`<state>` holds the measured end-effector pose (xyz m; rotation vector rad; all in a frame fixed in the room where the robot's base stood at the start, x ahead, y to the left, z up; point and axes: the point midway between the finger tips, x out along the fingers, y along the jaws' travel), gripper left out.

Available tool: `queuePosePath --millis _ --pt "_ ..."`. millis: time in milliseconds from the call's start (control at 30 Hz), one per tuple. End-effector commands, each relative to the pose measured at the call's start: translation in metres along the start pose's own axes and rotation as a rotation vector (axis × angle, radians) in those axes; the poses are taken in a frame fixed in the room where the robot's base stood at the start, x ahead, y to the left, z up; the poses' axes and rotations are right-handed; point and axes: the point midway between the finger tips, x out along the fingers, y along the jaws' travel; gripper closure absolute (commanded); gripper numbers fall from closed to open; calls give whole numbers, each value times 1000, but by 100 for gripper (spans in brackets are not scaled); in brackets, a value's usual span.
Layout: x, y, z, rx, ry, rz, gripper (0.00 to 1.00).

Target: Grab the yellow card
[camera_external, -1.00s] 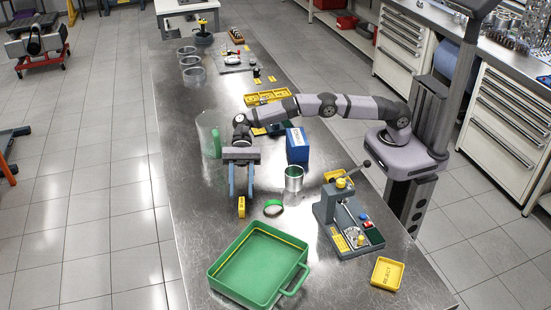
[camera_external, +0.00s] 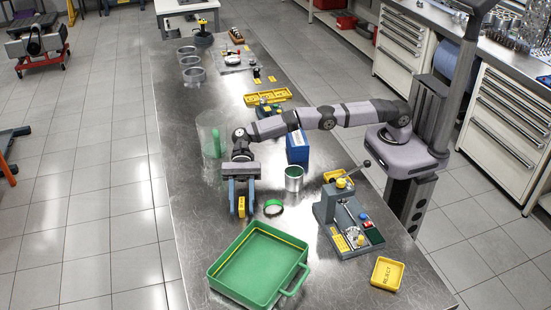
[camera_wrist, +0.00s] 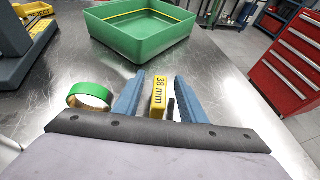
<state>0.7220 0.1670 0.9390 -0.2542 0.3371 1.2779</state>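The yellow card (camera_external: 241,207) stands upright on the metal bench, a small narrow block. In the wrist view the card (camera_wrist: 158,98) shows a "38 mm" marking. My gripper (camera_external: 241,202) is lowered around it, with one blue finger on each side. In the wrist view my gripper (camera_wrist: 160,100) is open, with a gap showing between the card and each finger. The card's lower part is partly hidden in the wrist view.
A green tray (camera_external: 222,273) sits in front of the gripper. A green ring (camera_external: 273,208) and a metal cylinder (camera_external: 294,179) stand to the right. A clear container (camera_external: 203,130) is behind. A grey press fixture (camera_external: 330,208) and a yellow reject bin (camera_external: 387,273) are farther right.

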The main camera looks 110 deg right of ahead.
Motion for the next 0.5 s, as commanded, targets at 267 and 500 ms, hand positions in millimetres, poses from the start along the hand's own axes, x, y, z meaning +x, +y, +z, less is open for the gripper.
queuePosePath --millis 267,500 --pt "1 0 0 -1 0 0 67" --pt "1 0 0 -1 0 0 100"
